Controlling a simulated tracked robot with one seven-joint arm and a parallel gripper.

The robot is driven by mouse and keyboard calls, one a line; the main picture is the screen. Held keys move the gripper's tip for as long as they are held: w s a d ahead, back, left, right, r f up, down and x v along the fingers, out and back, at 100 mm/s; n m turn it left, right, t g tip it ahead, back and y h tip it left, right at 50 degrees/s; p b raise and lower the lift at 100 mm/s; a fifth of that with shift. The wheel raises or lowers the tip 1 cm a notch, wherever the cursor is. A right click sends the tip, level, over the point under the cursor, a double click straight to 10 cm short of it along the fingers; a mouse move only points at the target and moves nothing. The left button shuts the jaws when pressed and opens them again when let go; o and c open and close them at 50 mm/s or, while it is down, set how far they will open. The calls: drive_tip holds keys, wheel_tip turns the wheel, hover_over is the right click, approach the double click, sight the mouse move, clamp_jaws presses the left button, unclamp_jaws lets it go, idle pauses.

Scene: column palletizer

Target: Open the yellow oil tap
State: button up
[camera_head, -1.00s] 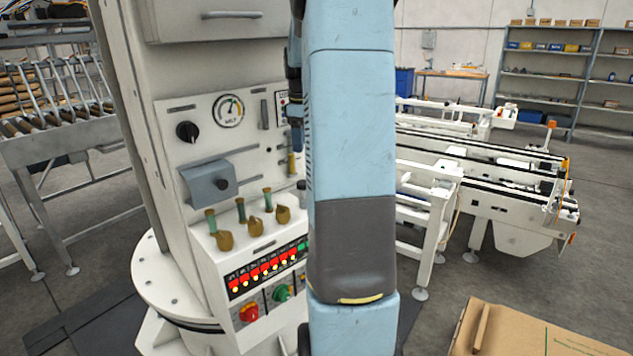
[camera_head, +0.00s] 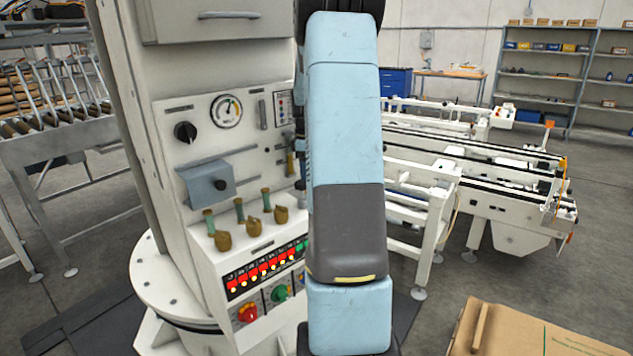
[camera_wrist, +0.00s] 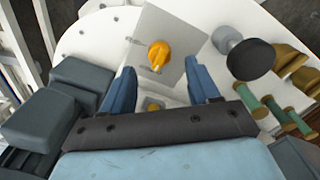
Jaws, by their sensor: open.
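The yellow tap (camera_wrist: 158,55) is an orange-yellow knob on a light grey plate (camera_wrist: 182,28), in the upper middle of the wrist view. My gripper (camera_wrist: 164,78) has two blue fingers spread apart, open and empty. The tap appears just beyond the fingertips, roughly centred between them, and no contact shows. A second, smaller yellow part (camera_wrist: 152,104) shows lower down between the fingers, partly cut off by my gripper's dark palm. In the head view my arm covers this side of the machine, and I cannot make out the tap or fingers there.
In the wrist view a black round knob (camera_wrist: 250,59) stands close right of the fingers, with green-handled brass valves (camera_wrist: 285,112) beyond. Dark grey blocks (camera_wrist: 58,100) lie left. The head view shows the white control panel (camera_head: 165,130) and a conveyor (camera_head: 440,150) at right.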

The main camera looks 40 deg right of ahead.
drive_tip(key=shift+f, duration=2.3)
drive_tip(key=c, duration=1)
drive_tip(key=shift+c, duration=0.2)
